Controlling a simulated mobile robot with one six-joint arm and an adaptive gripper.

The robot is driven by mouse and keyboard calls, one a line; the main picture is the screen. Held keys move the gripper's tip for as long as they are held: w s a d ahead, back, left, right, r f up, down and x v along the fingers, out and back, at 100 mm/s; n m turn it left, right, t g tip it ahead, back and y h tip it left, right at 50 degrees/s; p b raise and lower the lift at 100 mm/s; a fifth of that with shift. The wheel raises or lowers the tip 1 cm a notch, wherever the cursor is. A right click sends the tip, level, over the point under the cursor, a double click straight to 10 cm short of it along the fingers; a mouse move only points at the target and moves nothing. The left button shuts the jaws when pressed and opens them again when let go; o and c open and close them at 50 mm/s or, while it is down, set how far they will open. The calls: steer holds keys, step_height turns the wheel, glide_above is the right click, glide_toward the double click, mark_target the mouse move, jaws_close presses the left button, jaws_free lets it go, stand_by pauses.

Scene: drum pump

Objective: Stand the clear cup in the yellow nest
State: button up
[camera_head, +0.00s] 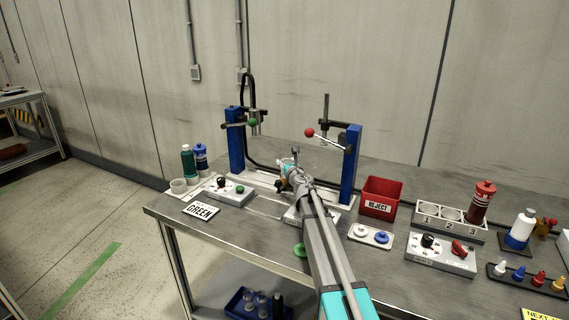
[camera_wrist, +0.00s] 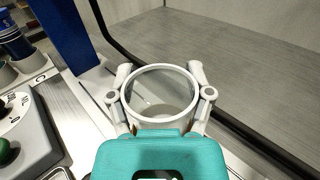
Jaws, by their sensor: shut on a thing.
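My gripper (camera_wrist: 160,94) is shut on the clear cup (camera_wrist: 160,108), with one finger on each side of it. In the wrist view the cup's round rim faces the camera and its inside looks empty. In the head view my gripper (camera_head: 289,168) is between the two blue posts, and the cup (camera_head: 286,163) shows only as a small pale shape at its far end. I cannot make out the yellow nest in either view; my arm covers part of the bench there.
Blue posts (camera_head: 236,140) (camera_head: 351,165) stand at either side. A red-balled lever (camera_head: 322,138) juts from the right post. A grey control box (camera_head: 229,192) and green and blue bottles are left. The red REJECT bin (camera_head: 380,197) is right.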

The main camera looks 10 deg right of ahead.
steer(key=shift+f, duration=0.25)
steer(key=o, duration=0.8)
steer(key=shift+r, duration=0.1)
steer(key=shift+r+p, duration=0.55)
steer(key=shift+r, duration=0.05)
steer(key=s, duration=0.4)
steer(key=s+d, duration=0.1)
steer(key=s, duration=0.3)
steer(key=s+d, duration=0.1)
steer(key=s, duration=0.3)
steer(key=shift+f, duration=0.1)
